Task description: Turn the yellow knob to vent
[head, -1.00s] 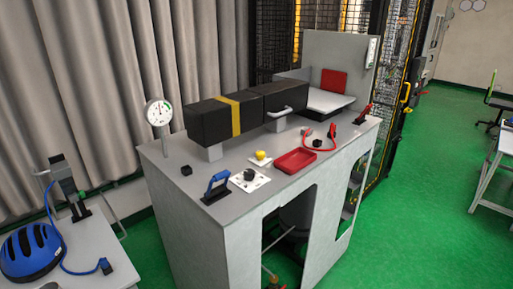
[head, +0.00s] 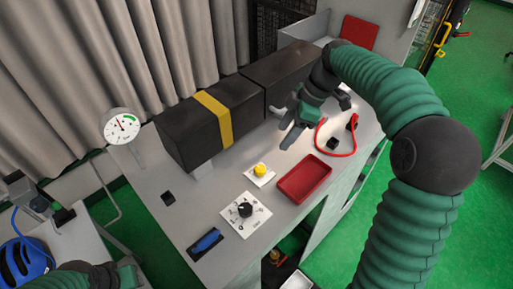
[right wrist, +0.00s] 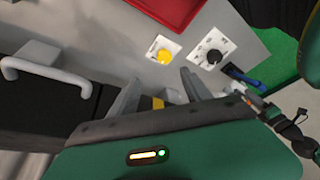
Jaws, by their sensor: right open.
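The yellow knob (head: 260,170) sits on a small white plate on the grey bench top, left of the red tray. It also shows in the right wrist view (right wrist: 165,55), beyond my fingers. My right gripper (head: 290,138) is open and empty, above the bench, up and to the right of the knob in the head view and apart from it. Its two spread fingers show in the right wrist view (right wrist: 158,92). Part of my left arm shows at the lower left of the head view; its fingers cannot be made out. The knob's plate markings are too small to read.
A black knob (head: 244,210) on a white dial plate and a blue handle (head: 206,242) are nearby. The red tray (head: 304,180) lies right of the yellow knob. A black box with a yellow band (head: 213,117) stands behind. A round gauge (head: 122,126) stands left.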

